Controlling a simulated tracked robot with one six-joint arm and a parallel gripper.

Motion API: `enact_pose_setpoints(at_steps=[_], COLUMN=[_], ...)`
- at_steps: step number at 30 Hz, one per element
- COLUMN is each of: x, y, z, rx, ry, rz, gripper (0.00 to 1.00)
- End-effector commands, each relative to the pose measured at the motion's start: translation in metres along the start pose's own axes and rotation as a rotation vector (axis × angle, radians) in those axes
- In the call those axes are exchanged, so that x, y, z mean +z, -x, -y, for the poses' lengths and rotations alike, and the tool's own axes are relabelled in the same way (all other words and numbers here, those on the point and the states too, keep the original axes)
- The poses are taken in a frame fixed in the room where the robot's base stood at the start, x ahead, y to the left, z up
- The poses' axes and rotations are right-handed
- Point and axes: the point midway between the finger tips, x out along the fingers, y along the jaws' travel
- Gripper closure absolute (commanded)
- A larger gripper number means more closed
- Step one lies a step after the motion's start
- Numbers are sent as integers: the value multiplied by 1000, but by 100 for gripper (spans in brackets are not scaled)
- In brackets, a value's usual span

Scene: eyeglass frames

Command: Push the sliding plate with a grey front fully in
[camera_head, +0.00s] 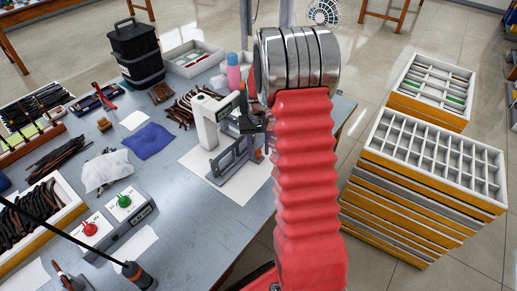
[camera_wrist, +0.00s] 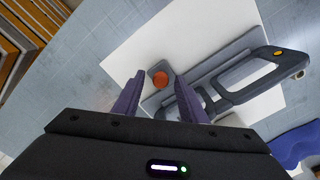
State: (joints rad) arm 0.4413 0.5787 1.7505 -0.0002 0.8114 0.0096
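A small white-and-grey press-like device (camera_head: 207,125) stands on the worktable. A grey frame-shaped part (camera_head: 231,160) lies low at its front on a white sheet. In the wrist view this grey part (camera_wrist: 252,79) runs slantwise, with a round orange-red knob (camera_wrist: 160,78) near its left end. I cannot tell for certain which piece is the sliding plate. My gripper (camera_wrist: 160,75) is open, its purple fingers apart with the knob showing between their tips. Contact cannot be told.
The grey worktable (camera_head: 185,237) holds a control box (camera_head: 118,222) with red and green buttons, a blue cloth (camera_head: 147,141), a black bin (camera_head: 136,50) and a pink-and-blue bottle (camera_head: 234,72). Stacked compartment trays (camera_head: 425,185) stand on the floor at right.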

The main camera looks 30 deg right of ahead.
Motion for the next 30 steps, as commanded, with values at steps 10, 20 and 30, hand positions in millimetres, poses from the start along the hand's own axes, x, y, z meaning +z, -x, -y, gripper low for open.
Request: enact_pose_setpoints(at_steps=[10, 20, 30], x=[0, -1, -1], y=[16, 71, 125], z=[0, 0, 0], rx=[0, 0, 0], ry=[0, 0, 0], rz=[-1, -4, -2], gripper=[62, 62, 62])
